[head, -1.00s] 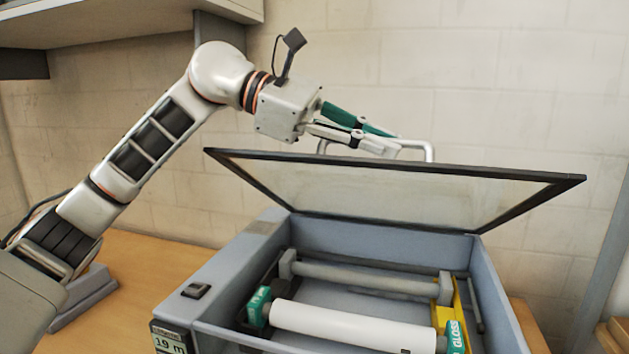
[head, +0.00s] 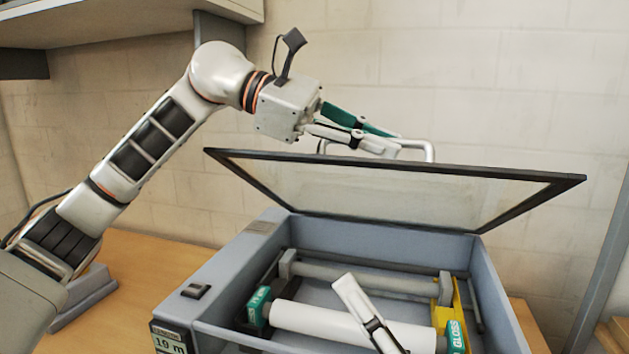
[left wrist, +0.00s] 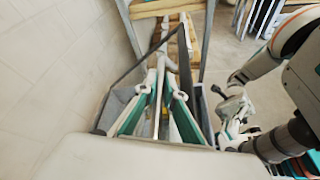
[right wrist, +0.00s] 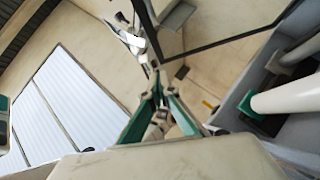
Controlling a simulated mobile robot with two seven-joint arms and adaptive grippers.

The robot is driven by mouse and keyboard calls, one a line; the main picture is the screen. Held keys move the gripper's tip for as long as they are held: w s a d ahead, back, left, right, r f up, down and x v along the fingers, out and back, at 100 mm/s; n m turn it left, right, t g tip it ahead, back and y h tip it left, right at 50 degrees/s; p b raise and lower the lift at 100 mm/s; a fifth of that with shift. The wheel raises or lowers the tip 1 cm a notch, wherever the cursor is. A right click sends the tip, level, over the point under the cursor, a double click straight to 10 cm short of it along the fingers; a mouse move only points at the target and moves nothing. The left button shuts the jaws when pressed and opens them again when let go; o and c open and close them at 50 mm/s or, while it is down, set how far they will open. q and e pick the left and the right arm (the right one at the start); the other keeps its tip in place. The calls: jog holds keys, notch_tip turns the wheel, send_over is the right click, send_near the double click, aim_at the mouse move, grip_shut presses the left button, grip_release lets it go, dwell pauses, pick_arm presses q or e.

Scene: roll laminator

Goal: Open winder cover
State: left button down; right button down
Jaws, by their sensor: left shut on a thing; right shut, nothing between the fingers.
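The winder cover (head: 400,195), a clear panel in a dark frame, stands tilted up above the grey laminator (head: 225,265). Its pale bar handle (head: 429,152) is on the far side of the raised panel. My left gripper (head: 396,142) is shut on the handle; the left wrist view shows the handle bar (left wrist: 160,85) between its fingers. My right gripper (head: 347,284) comes in from the bottom edge, in front of the white roll. It is shut and empty, and its fingers also show in the right wrist view (right wrist: 156,78).
Inside the open bay lie the white roll (head: 305,318) with green end pieces, a grey roller (head: 355,275) and a yellow bracket (head: 463,305). A block wall (head: 480,80) stands behind. A shelf (head: 110,20) hangs at the upper left.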

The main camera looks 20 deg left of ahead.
notch_tip(320, 180, up, 2)
jog(key=n, duration=0.2)
send_near(297, 159)
jog(key=a, duration=0.4)
jog(key=shift+w+r+g+y, duration=0.3)
jog(key=shift+w+r, duration=0.65)
jog(key=shift+r, duration=0.25)
jog(key=shift+w+r, duration=0.3)
jog(key=shift+r, duration=0.1)
